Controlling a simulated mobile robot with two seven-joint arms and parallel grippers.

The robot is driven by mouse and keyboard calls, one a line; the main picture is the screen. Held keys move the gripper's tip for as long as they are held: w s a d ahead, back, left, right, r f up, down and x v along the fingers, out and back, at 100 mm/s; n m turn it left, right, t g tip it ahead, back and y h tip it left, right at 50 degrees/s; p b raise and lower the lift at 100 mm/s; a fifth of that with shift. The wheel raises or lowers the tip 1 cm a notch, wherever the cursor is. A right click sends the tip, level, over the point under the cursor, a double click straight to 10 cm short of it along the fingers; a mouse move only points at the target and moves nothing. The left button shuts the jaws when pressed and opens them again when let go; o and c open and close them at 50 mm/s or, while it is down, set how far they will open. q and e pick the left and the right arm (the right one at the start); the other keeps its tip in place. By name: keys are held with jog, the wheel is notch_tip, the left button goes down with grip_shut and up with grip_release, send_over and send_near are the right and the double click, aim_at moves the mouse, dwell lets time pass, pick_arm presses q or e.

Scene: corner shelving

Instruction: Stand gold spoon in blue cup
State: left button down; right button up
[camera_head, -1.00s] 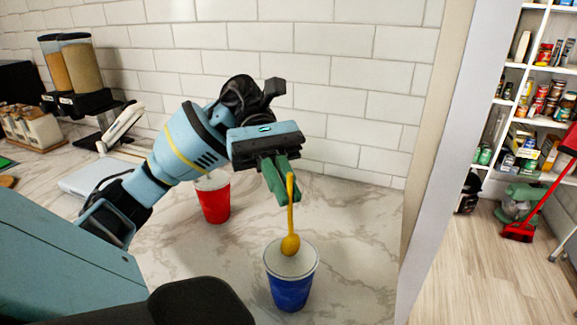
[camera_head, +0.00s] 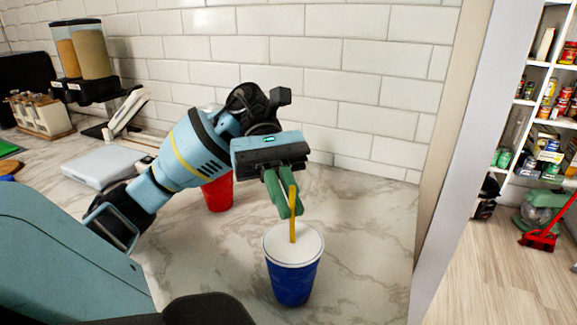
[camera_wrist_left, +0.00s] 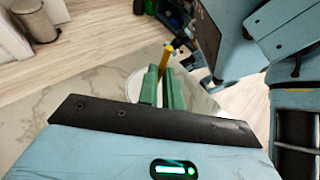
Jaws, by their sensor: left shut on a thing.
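The blue cup (camera_head: 292,283) stands upright on the marble counter, its white opening facing up. The gold spoon (camera_head: 293,227) is close to vertical above the cup's opening. Its handle runs down into the white opening, and its bowl is hidden. My left gripper (camera_head: 287,203) has its green fingers shut on the upper handle, just above the cup's far rim. In the left wrist view, the spoon's end (camera_wrist_left: 166,54) sticks out beyond the green fingers (camera_wrist_left: 162,88), with part of the cup's white rim (camera_wrist_left: 134,86) behind. My right gripper is not in view.
A red cup (camera_head: 218,194) stands behind my left arm, partly hidden. A flat grey scale-like device (camera_head: 105,166) and dispensers (camera_head: 82,60) are at the left. A tiled wall (camera_head: 350,90) backs the counter. The counter around the blue cup is clear.

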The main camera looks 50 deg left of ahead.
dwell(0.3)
pick_arm(q)
jog(key=c, duration=1.5)
grip_release()
jog(key=shift+r, duration=0.5)
jog(key=s+d+r+b, duration=0.2)
jog(key=s+d+r, duration=0.2)
jog(key=s+d, duration=0.6)
jog(key=shift+s+d, duration=0.35)
jog(key=shift+s, duration=0.65)
